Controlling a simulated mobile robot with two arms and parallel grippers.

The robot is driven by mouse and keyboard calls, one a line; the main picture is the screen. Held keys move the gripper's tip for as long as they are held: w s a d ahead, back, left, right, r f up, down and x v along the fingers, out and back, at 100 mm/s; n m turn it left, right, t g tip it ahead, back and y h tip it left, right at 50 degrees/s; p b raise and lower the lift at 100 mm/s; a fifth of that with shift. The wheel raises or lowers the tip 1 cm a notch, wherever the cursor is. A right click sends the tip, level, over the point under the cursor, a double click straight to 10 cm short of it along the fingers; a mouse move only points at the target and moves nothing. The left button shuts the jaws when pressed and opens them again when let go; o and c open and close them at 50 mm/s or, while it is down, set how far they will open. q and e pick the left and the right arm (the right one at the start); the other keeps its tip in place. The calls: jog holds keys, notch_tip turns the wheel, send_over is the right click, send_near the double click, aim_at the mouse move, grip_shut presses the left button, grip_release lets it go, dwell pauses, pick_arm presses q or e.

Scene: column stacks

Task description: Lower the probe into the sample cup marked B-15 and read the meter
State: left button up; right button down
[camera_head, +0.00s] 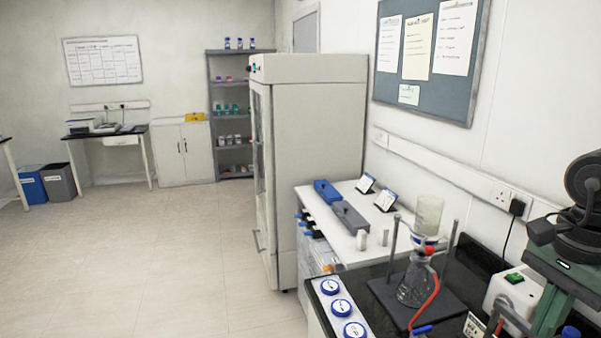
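Three round blue-rimmed items with white marked tops, which may be sample cups, stand in a row on a white strip at the bench's front left: the far one (329,286), the middle one (341,307) and the near one (355,330). Their marks are too small to read, so I cannot tell which is B-15. I cannot make out a probe or a meter for certain. A small pale panel with dark marks (472,325) shows at the bottom edge, partly cut off. Neither of my grippers is in view.
A flask (414,283) with a red hose stands on a dark base among upright rods. A white box with a green switch (513,278) and a dark-headed green apparatus (560,275) crowd the right. A tall cabinet (315,150) stands behind. The floor (170,260) at left is clear.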

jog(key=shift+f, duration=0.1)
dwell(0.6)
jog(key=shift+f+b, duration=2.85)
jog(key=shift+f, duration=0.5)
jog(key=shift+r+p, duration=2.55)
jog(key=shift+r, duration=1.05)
